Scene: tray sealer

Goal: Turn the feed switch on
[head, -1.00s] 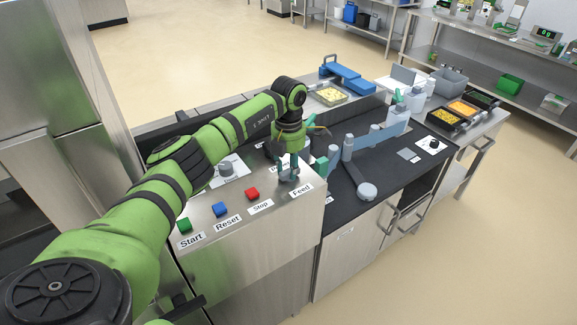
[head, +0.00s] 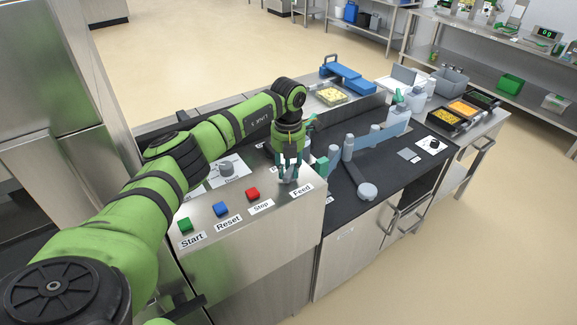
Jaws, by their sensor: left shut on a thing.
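The feed switch (head: 287,182) is a small grey part on the steel control panel, just behind the label "Feed" (head: 301,190). My left gripper (head: 289,179) points down over it and is shut on it, with the fingertips at panel height. The fingers hide much of the switch, so I cannot tell which way it is set. My right gripper is not in view.
Left of the switch on the panel are a red stop button (head: 253,194), a blue reset button (head: 221,209) and a green start button (head: 185,224). A grey knob (head: 227,169) sits behind them. The dark conveyor surface (head: 345,203) with grey posts is to the right.

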